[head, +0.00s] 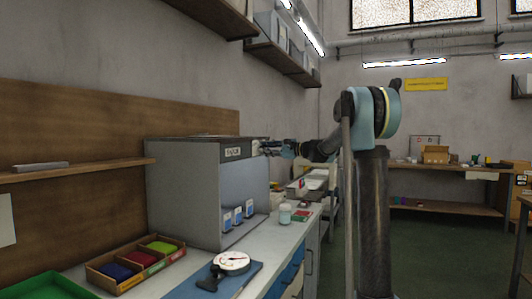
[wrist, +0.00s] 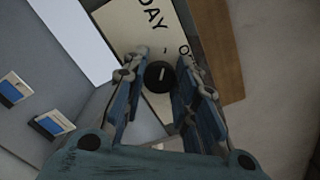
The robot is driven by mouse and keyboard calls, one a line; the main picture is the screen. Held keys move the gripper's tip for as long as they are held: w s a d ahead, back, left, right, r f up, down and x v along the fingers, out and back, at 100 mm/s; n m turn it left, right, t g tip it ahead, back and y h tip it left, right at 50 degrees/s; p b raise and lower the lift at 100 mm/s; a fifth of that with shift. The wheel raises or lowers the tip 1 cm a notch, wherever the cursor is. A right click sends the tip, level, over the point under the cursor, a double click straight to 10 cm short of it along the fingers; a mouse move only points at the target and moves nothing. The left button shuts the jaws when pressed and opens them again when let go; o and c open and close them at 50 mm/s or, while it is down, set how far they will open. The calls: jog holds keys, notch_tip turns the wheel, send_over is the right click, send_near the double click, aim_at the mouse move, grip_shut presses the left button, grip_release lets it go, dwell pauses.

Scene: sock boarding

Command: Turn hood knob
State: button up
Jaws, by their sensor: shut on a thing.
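The grey hood (head: 180,190) stands on the bench along the left wall, with an open front and a pale control panel (head: 232,152) on its upper edge. In the wrist view the panel (wrist: 125,38) carries dark lettering, including "DAY". The round black hood knob (wrist: 160,76) has a light pointer line that runs roughly along the fingers. My gripper (head: 270,148) is at the panel's right end, and its two blue fingers are shut on the knob, one on each side. In the head view the knob is hidden by the gripper.
Inside the hood are several white-and-blue items (head: 238,214). A wall shelf (head: 275,55) hangs above; open floor lies right.

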jog(key=o, duration=1)
jog(key=shift+d, duration=0.1)
jog(key=v, duration=1.2)
jog(key=shift+w, duration=0.1)
jog(key=shift+f, duration=0.1)
jog(key=s+d+f+n+g+h, duration=0.1)
jog(key=s+f+n+g+h, duration=0.2)
jog(key=s+f, duration=0.9)
jog(key=s+d+f+n+h, duration=0.1)
jog(key=s+f+n+h, duration=0.4)
jog(key=s, duration=1)
jog(key=s+d+f+n+h, duration=0.1)
jog(key=s+d+f+h, duration=0.2)
jog(key=s+d+f, duration=0.2)
jog(key=s+d+f+n+h, duration=0.1)
jog(key=s+d+f+h, duration=0.2)
jog(key=s+f, duration=0.6)
jog(key=s+d+f+n+g+h, duration=0.1)
jog(key=s+d+f+n+h, duration=0.1)
jog(key=s+d+f, duration=0.4)
jog(key=shift+s+d+f+h, duration=0.15)
jog(key=shift+s+f, duration=0.15)
jog(key=shift+f, duration=0.55)
jog(key=shift+s+d+f+h, duration=0.1)
jog(key=shift+s+f+h, duration=0.15)
jog(key=shift+f, duration=0.55)
jog(key=shift+s+d+f+h, duration=0.1)
jog(key=shift+s+f, duration=0.2)
jog(key=shift+f, duration=0.55)
